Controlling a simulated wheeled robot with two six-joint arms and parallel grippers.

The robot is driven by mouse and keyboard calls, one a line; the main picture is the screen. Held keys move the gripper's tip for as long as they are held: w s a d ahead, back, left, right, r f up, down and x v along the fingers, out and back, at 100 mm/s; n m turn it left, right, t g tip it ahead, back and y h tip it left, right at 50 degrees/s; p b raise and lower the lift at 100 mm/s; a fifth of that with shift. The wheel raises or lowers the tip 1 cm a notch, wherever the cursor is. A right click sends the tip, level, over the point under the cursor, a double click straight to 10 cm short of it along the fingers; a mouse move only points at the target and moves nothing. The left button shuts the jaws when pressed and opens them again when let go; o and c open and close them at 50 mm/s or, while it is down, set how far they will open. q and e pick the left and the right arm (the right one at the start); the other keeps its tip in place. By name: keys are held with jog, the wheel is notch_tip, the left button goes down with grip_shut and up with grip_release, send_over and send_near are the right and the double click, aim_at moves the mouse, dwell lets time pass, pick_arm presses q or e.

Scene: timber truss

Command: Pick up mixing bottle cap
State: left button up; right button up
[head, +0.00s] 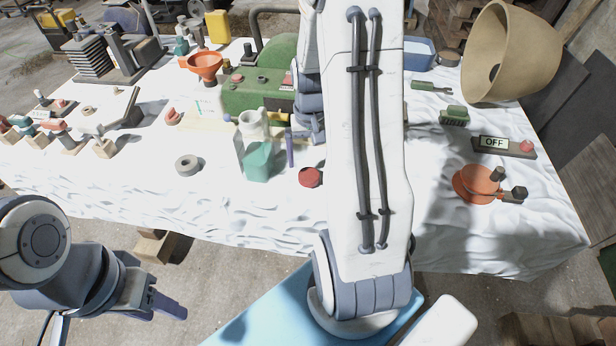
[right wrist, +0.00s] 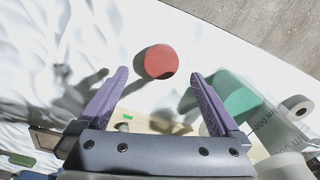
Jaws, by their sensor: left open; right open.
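The mixing bottle cap, a round red cap (head: 310,177), lies on the white-covered table near its front edge. It also shows in the right wrist view (right wrist: 161,61), just beyond the gap between the fingertips. My right gripper (right wrist: 160,76) is open and empty, with purple fingers spread; in the head view one finger shows beside the bottle and my arm hides the rest. The mixing bottle (head: 258,155), clear with green contents, stands open left of the cap. My left gripper (head: 168,308) is open and empty, low in front of the table.
A grey ring (head: 188,165) lies left of the bottle. A green machine (head: 258,85) stands behind it, with an orange funnel (head: 205,66) to its left. An orange dish (head: 478,182) and an OFF switch box (head: 504,146) lie at right. The front edge near the cap is mostly clear.

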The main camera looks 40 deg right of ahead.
aim_at(309, 176)
jog(key=shift+a+f+p, duration=0.15)
jog(key=shift+f+p, duration=0.45)
jog(key=shift+f, duration=2.9)
jog(key=c, duration=1.4)
jog(key=shift+r, duration=0.1)
jog(key=shift+r, duration=0.55)
notch_tip(309, 176, up, 2)
jog(key=shift+r+b, duration=0.25)
jog(key=shift+b, duration=0.15)
jog(key=s+d+r+b, duration=0.1)
jog(key=s+d+r, duration=0.1)
jog(key=s, duration=0.3)
jog(key=s+d+r, duration=0.2)
jog(key=s+r, duration=0.3)
jog(key=shift+s+d+r+b, duration=0.15)
jog(key=shift+s+d+b, duration=0.2)
jog(key=shift+d+b, duration=0.05)
